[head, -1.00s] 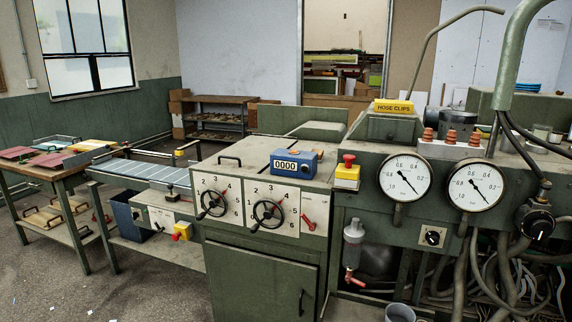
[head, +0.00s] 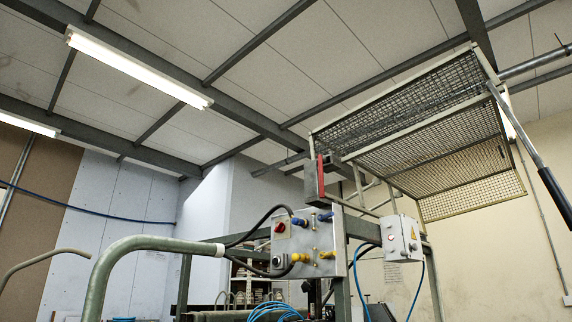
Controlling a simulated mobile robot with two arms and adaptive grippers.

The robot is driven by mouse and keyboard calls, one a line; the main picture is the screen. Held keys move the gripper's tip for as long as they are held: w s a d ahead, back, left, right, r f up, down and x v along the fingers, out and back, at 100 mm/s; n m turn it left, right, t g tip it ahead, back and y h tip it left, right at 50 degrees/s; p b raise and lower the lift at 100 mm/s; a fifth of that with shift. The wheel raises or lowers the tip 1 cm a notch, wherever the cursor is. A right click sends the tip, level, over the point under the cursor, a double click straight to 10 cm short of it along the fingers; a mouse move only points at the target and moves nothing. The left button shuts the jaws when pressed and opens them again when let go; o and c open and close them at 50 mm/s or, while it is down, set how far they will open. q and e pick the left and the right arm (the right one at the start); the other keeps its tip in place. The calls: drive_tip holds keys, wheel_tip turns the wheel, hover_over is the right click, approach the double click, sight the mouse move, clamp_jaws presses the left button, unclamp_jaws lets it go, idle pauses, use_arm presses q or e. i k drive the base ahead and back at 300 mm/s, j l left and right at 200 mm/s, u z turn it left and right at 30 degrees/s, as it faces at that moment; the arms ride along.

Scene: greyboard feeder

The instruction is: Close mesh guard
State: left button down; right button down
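The mesh guard (head: 440,145) is in the upper right of the head view. It is a pale-framed cage of wire mesh, raised high above the machine frame, with its underside showing. A long bar with a black grip (head: 557,196) runs down from its upper right corner. A red handle or bar (head: 320,177) stands upright by its lower left corner. Neither of my grippers is in view.
Below the guard stands a metal control box (head: 308,243) with blue and yellow fittings and a red knob. A thick green pipe (head: 150,245) curves across the lower left.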

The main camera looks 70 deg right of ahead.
sight(495, 88)
drive_tip(key=l+z, duration=0.1)
drive_tip(key=z, duration=0.35)
drive_tip(key=l+z, duration=0.1)
drive_tip(key=z, duration=0.35)
drive_tip(key=k+l+z, duration=0.1)
drive_tip(key=z, duration=0.35)
drive_tip(key=l+z, duration=0.1)
drive_tip(key=z, duration=0.4)
